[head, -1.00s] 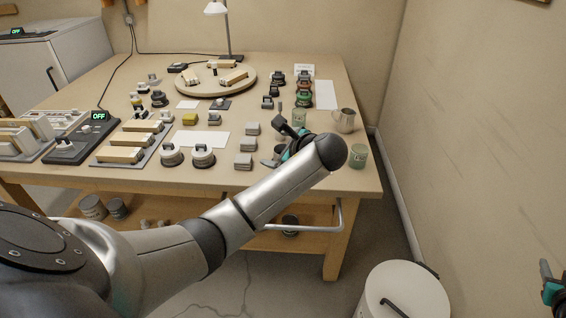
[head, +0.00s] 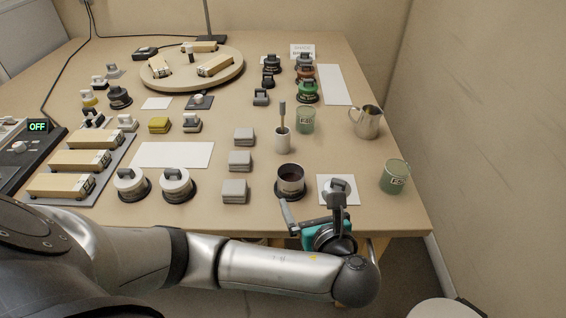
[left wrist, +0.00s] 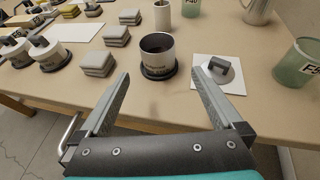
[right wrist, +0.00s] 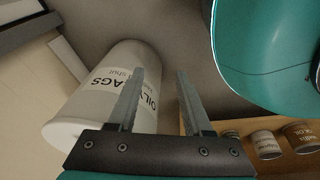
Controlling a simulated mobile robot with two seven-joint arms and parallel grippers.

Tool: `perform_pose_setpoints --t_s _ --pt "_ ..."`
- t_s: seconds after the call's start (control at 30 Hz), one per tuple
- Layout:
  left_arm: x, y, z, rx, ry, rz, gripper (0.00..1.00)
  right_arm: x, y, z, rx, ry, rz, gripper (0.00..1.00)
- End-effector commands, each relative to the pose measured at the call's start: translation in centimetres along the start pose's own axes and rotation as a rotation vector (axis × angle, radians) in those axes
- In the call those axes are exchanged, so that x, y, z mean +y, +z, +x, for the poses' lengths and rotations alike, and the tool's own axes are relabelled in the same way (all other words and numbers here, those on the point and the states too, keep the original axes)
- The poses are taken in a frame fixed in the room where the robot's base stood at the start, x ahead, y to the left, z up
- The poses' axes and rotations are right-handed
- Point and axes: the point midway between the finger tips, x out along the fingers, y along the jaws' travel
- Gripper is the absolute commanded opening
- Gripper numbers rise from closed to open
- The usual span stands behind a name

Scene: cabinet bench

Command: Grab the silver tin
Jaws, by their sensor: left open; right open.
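The silver tin (head: 291,181) stands upright near the front edge of the bench, open at the top, with a dark inside and a dark round base. It also shows in the left wrist view (left wrist: 157,55), straight ahead. My left gripper (head: 312,208) is open and empty at the front edge, just short of the tin and a little to its right. In the left wrist view its fingers (left wrist: 160,85) point toward the tin, one on each side of its line, not touching it. My right gripper (right wrist: 160,80) is open and empty, away from the tin.
Right of the tin, a grey-handled piece (left wrist: 218,68) sits on a white card; a green glass (head: 394,177) stands beyond. Grey blocks (head: 235,191) lie left. A white cup (head: 283,140) and metal jug (head: 367,122) stand behind. A white bin (right wrist: 105,95) is near my right gripper.

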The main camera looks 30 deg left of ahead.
Motion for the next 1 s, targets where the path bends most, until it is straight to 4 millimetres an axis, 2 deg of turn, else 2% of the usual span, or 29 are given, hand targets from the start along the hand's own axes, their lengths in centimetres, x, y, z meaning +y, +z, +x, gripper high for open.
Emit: perform_pose_setpoints --t_s 0.17,0.57,1.0 --pt "0.0 -0.3 0.0 0.001 -0.006 0.004 1.00 -0.3 0.2 0.1 -0.006 -0.003 0.000 0.50" --pt "0.0 -0.3 1.8 -0.001 -0.005 0.004 1.00 -1.5 -2.8 -1.0 0.002 -0.019 0.006 0.50" --pt "0.0 -0.3 4.6 0.000 -0.004 0.002 1.00 -2.6 -5.8 -3.4 0.008 -0.035 0.012 0.50"
